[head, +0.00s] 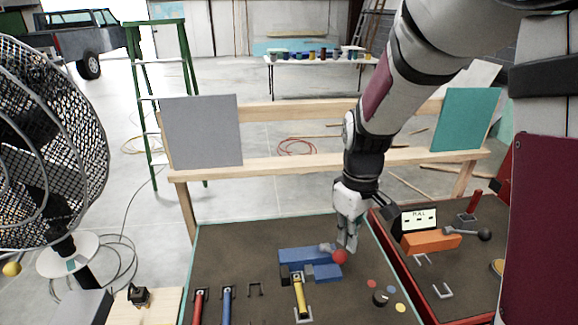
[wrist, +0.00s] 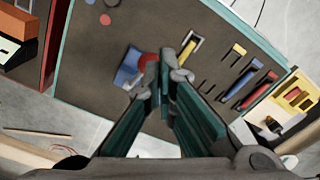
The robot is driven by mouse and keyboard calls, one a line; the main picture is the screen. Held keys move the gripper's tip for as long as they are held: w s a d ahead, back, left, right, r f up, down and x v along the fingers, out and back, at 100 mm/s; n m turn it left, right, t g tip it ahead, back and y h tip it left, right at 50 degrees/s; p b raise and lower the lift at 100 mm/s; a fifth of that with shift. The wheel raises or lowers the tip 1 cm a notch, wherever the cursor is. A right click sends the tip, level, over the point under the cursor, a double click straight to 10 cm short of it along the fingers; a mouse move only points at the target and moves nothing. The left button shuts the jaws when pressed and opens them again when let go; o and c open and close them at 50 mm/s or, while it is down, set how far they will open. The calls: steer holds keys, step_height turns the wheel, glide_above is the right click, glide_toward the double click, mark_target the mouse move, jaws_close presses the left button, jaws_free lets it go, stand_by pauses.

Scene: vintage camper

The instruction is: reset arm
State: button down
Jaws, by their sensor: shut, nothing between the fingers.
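My arm reaches down from the upper right in the head view. My gripper (head: 347,246) points down over the brown workbench top (head: 225,255), close to a red ball (head: 340,257) and a blue vise-like block (head: 303,257). In the wrist view my gripper (wrist: 165,72) has its fingers together with nothing between them. The red ball (wrist: 149,62) and the blue block (wrist: 128,72) show just beyond the fingertips, partly hidden by them. I cannot tell whether the fingertips touch the ball.
Yellow (head: 301,296), blue (head: 227,305) and red-handled (head: 198,307) tools lie in front. A red-edged bench (head: 405,262) with an orange block (head: 431,242) stands right. A fan (head: 45,150) is at left. Grey (head: 202,132) and teal (head: 466,120) panels stand on a wooden rail behind.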

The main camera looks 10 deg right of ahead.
steer(key=s+r+m+t+b, duration=0.2)
steer(key=s+r+m+t, duration=0.3)
steer(key=s+r, duration=0.8)
steer(key=shift+s+r+m+t, duration=0.35)
steer(key=shift+r+m, duration=0.15)
steer(key=shift+r, duration=0.35)
